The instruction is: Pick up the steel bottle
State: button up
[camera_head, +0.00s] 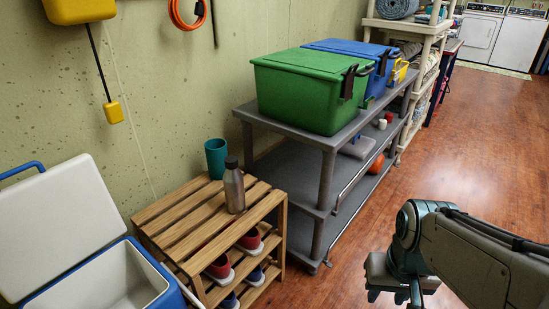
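The steel bottle (234,188) stands upright on the slatted top of a wooden rack (165,219). It has a grey metal body and a dark cap. My gripper (401,296) is at the lower right, over the floor, pointing down. It is well to the right of the bottle and apart from it. Its fingertips are small and partly cut off by the frame's bottom edge, so I cannot tell whether it is open or shut.
A teal cup (216,157) stands just behind the bottle. A grey shelf cart (325,143) with green (300,95) and blue bins is right of the rack. An open cooler (125,275) is at left. Shoes sit on the rack's lower shelves. The wooden floor (460,140) at right is clear.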

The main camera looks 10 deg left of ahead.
aim_at(232, 178)
jog(key=u, duration=0.05)
jog(key=i, duration=0.75)
jog(key=u, duration=1.4)
